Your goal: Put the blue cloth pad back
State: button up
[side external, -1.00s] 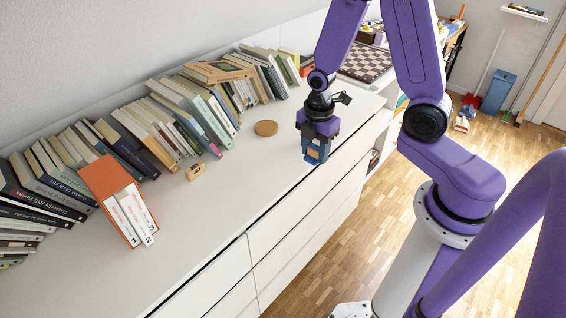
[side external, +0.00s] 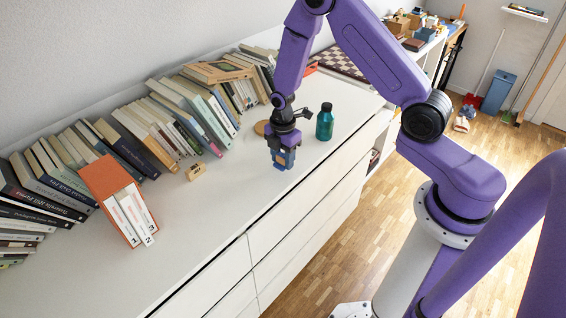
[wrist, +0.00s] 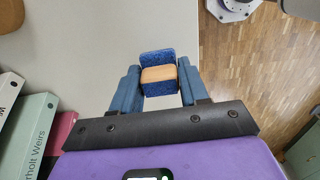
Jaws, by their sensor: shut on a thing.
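The blue cloth pad (wrist: 158,57) shows in the wrist view with a tan wood-coloured block (wrist: 159,74) against it. Both sit between the two blue fingers of my gripper (wrist: 159,84), which is shut on them. In the side view my gripper (side external: 283,160) points down over the white cabinet top (side external: 230,205), near its front edge. The pad is small there and mostly covered by the fingers. I cannot tell whether its lower end touches the top.
A teal bottle (side external: 325,124) stands right of my gripper. A round wooden disc (side external: 260,128) lies just behind it. A small wooden block (side external: 195,171), a row of books (side external: 150,130) and an orange binder box (side external: 110,190) are left. The front middle of the top is clear.

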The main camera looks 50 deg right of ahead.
jog(key=shift+f, duration=1.1)
jog(key=shift+f, duration=0.15)
jog(key=o, duration=1)
